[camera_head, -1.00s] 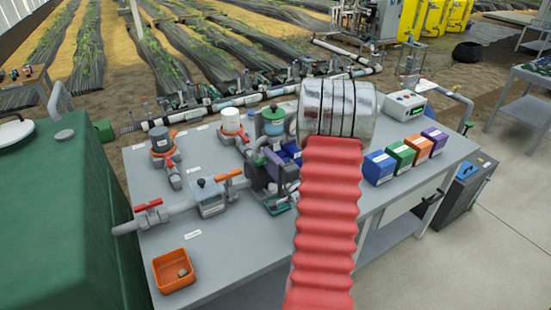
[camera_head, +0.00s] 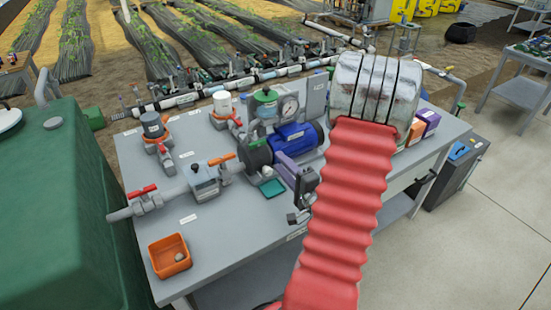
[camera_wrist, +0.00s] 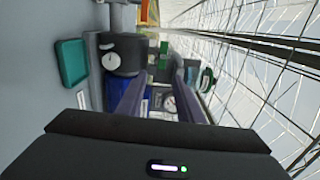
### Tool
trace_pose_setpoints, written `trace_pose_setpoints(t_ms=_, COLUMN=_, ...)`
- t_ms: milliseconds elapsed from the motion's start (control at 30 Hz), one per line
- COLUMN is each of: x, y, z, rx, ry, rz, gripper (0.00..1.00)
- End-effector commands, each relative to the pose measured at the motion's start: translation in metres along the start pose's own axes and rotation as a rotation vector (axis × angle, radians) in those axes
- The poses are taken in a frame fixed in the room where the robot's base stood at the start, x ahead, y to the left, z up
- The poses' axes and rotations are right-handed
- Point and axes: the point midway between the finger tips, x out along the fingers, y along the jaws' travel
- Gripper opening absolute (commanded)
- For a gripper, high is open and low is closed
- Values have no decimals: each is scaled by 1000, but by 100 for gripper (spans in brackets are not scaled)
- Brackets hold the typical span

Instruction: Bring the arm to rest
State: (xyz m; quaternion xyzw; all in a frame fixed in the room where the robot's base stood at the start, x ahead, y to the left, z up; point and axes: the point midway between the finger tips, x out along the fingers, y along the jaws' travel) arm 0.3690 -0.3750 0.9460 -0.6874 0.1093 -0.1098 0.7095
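My arm's red bellows sleeve and silver joint cross the right middle of the head view. My gripper (camera_head: 281,156) is above the grey bench (camera_head: 225,235), close in the picture to the blue pump motor (camera_head: 296,137). In the wrist view my gripper (camera_wrist: 160,76) has two purple fingers set well apart, with nothing held between them. Part of the bench's right side is hidden behind my arm.
A green tank (camera_head: 62,215) stands left. Several coloured boxes (camera_head: 427,122) are partly behind my arm.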

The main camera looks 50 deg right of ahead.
Motion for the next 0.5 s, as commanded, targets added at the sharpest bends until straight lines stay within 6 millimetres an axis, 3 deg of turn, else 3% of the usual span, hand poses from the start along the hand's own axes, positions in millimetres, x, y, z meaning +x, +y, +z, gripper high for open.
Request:
trace_pose_setpoints(t_ms=200, x=-14, y=0, z=0, rx=1, ry=-1, rz=-1, gripper=33)
trace_pose_setpoints(t_ms=500, x=-15, y=0, z=1, rx=1, ry=-1, rz=-1, gripper=33)
